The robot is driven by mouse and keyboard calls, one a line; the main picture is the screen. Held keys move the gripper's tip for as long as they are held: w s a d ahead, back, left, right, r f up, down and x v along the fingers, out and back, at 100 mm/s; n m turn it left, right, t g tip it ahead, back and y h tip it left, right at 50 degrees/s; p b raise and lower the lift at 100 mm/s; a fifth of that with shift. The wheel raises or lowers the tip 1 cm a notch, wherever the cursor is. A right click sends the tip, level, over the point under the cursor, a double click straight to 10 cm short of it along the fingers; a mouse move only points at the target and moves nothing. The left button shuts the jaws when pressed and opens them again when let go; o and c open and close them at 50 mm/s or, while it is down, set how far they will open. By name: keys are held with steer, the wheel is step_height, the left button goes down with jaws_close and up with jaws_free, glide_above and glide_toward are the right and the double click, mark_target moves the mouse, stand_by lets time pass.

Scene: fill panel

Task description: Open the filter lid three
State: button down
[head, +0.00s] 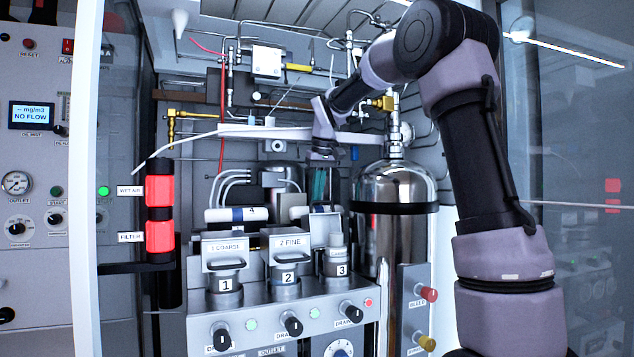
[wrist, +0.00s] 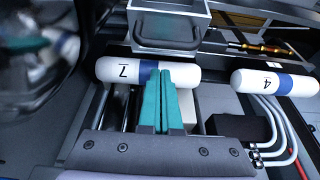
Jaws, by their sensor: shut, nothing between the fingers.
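Filter housing three (head: 337,268) is the short silver cylinder at the right of the row, marked 3. A grey box-like piece (head: 325,230) stands just behind and above it; whether this is its lid, and how far it is raised, I cannot tell. In the wrist view a grey box with a dark handle (wrist: 166,42) lies beyond my fingertips. My gripper (head: 319,198) is shut and empty, its teal fingers pointing down behind housing three. In the wrist view the fingertips (wrist: 167,74) overlap the white cartridge 7 (wrist: 117,70); contact is unclear.
Filter boxes 1 COARSE (head: 223,247) and 2 FINE (head: 289,242) stand left of housing three. Cartridge 4 (head: 228,214) lies behind them. A polished steel tank (head: 398,235) stands close on the right. Pipes and a ledge crowd the back above my gripper.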

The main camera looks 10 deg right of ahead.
steer(key=shift+s+d+r, duration=0.1)
steer(key=shift+s+r, duration=0.05)
steer(key=shift+s, duration=0.3)
steer(key=shift+s+d+r, duration=0.1)
steer(key=shift+s, duration=0.35)
steer(key=shift+s+f, duration=0.15)
steer(key=shift+s, duration=0.3)
steer(key=s, duration=0.1)
steer(key=s+t, duration=0.2)
steer(key=shift+s+d+r, duration=0.1)
steer(key=shift+d+r, duration=0.25)
steer(key=shift+r, duration=0.05)
steer(key=shift+s+d, duration=0.15)
steer(key=shift+s, duration=0.65)
steer(key=v, duration=1.1)
steer(key=s+d+f+m, duration=0.1)
steer(key=s+f+m, duration=0.2)
steer(key=s+f, duration=0.5)
steer(key=s+d+f+m+t+y, duration=0.1)
steer(key=s+d+f+m, duration=0.1)
steer(key=s+f, duration=0.7)
steer(key=shift+s+d+m, duration=0.25)
steer(key=shift+s+m, duration=0.4)
steer(key=shift+m, duration=0.05)
